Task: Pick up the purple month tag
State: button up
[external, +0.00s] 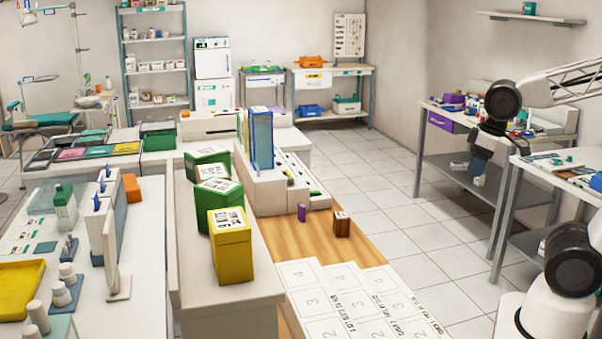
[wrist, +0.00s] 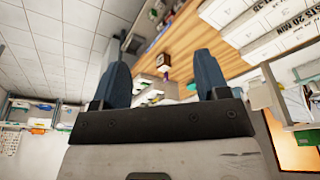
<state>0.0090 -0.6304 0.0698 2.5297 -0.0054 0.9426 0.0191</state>
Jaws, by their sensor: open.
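The purple month tag (external: 301,212) is a small upright purple piece on the wooden tabletop (external: 285,240) in the external view, just left of a dark brown block (external: 342,224). In the wrist view a tiny purple spot (wrist: 166,76) near the brown block (wrist: 164,61) seems to be the tag, too small to be sure. My gripper (external: 480,180) hangs at the right in the external view, well away from the tag. In the wrist view its two blue-grey fingers (wrist: 162,62) are spread apart with nothing between them.
Printed white boxes (external: 335,305) cover the near end of the wooden top. A white organizer with upright binders (external: 262,140) stands behind the tag. Yellow (external: 230,240) and green containers stand on the left. A side bench (external: 455,125) is near my gripper. Open floor lies between.

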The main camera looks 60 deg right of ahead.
jog(key=w+f+m+y, duration=0.2)
jog(key=w+m+y, duration=0.15)
jog(key=w, duration=0.65)
jog(key=w+a+f+m+y, duration=0.1)
jog(key=w+f+m+y, duration=0.15)
jog(key=w+m, duration=0.45)
jog(key=w+f+m+y, duration=0.2)
jog(key=w+f, duration=0.1)
jog(key=w, duration=0.9)
jog(key=m+t+y, duration=0.3)
jog(key=m+t, duration=0.3)
jog(key=m, duration=0.7)
send_near(302, 213)
jog(key=w, duration=0.1)
jog(key=w+a, duration=0.1)
jog(key=w, duration=0.1)
jog(key=shift+w+a+f, duration=0.15)
jog(key=shift+w+f, duration=0.15)
jog(key=shift+f, duration=0.05)
jog(key=shift+a, duration=0.1)
jog(key=shift+x, duration=1.25)
jog(key=shift+f, duration=0.1)
jog(key=shift+x, duration=2.55)
